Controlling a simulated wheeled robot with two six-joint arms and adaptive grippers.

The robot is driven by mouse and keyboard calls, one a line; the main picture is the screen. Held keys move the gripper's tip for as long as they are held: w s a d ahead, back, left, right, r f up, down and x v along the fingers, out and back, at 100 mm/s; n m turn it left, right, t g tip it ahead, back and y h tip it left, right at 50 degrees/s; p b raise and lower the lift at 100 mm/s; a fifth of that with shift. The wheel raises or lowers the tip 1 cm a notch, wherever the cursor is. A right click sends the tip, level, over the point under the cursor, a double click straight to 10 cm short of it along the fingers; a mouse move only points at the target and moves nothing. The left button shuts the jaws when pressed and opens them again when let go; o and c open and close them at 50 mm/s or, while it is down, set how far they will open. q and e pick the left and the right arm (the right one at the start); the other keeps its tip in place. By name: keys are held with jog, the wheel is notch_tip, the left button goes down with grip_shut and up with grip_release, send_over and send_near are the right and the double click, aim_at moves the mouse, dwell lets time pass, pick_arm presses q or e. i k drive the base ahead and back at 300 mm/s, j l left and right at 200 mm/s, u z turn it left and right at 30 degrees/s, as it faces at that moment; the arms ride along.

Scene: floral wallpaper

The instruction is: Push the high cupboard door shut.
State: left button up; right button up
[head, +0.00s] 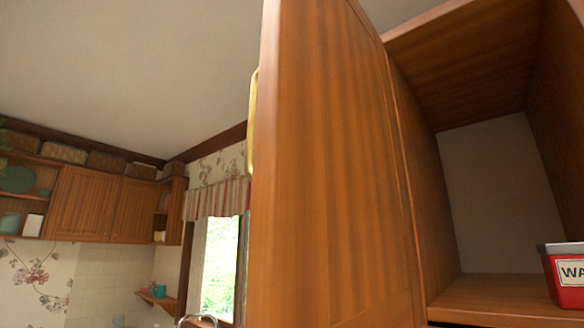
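The high cupboard door (330,170) stands open close in front of me, swung out to the left of its cupboard. It is brown wood, and its pale brass handle (252,125) shows at its left edge. The open cupboard (490,190) is on the right, with its pale back panel and wooden side walls in view. A red tin (568,288) with a grey lid and a white label starting "WA" stands on its shelf (490,290) at the right edge. Neither of my grippers is in view.
A window (219,265) with a striped valance (216,200) lies behind the door to the left. Closed wall cupboards (100,205) with baskets on top hang at the far left. A tap (197,319) shows at the bottom. The space left of the door looks free.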

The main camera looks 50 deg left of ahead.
aim_at(332, 245)
jog(key=k+j+z, duration=0.1)
jog(key=j, duration=0.35)
jog(key=k+j, duration=0.1)
jog(key=j, duration=0.3)
jog(key=k+j+z, duration=0.15)
jog(key=j, duration=0.3)
